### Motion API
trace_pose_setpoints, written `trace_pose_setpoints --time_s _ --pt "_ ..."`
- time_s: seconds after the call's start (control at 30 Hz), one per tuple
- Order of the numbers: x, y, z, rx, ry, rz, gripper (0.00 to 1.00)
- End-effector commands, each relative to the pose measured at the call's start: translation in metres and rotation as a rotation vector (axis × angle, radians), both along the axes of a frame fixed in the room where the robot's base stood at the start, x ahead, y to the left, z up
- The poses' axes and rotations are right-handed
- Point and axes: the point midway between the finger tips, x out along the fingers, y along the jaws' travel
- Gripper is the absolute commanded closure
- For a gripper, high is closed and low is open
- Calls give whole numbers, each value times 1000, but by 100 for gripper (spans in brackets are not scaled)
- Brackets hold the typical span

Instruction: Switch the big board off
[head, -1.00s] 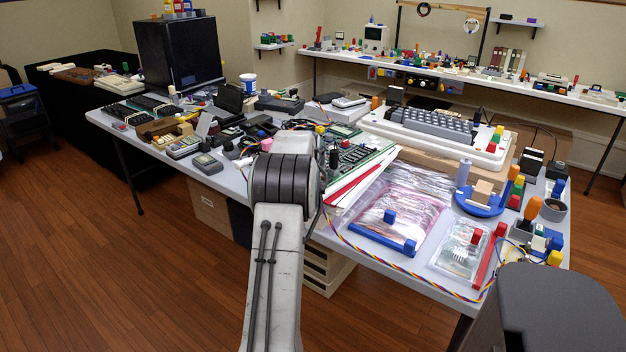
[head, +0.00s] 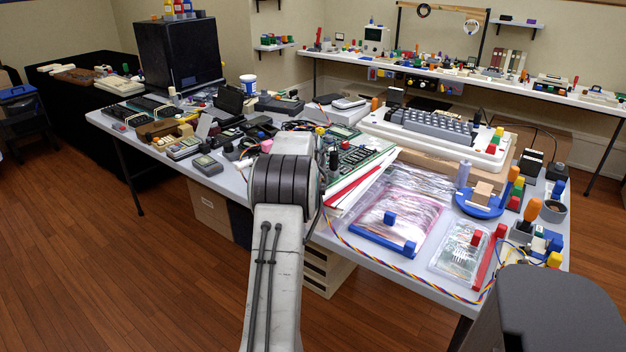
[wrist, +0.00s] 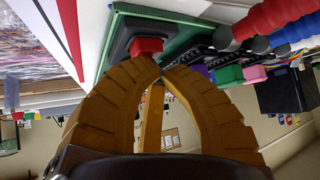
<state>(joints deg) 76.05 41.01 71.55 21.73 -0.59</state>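The big board is a green circuit board (head: 368,156) on the near table, beyond my arm in the head view. Part of its green edge (wrist: 118,28) shows in the wrist view. There a dark switch housing (wrist: 122,44) with a red rocker (wrist: 146,46) sits at the board's edge. My gripper (wrist: 160,67) has two curved ochre fingers, their tips drawn together just below the red rocker. The tips are at or very near it; I cannot tell if they touch. Nothing shows between the fingers. In the head view my arm hides the gripper and switch.
Red and black cylinders (wrist: 272,18) stand close to the right of the gripper in the wrist view. A white-and-red folder (head: 352,187) and a bagged item (head: 385,215) lie right of my arm. Handhelds (head: 207,165) crowd the table to its left.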

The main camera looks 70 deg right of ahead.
Motion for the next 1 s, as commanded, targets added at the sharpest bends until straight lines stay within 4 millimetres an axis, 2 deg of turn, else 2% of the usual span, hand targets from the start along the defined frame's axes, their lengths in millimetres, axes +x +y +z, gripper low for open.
trace_pose_setpoints --time_s 0.27,0.8,1.0 --pt "0 0 9 -1 0 0 100" --pt "0 0 56 -2 0 0 100" --pt "0 0 62 -1 0 0 100"
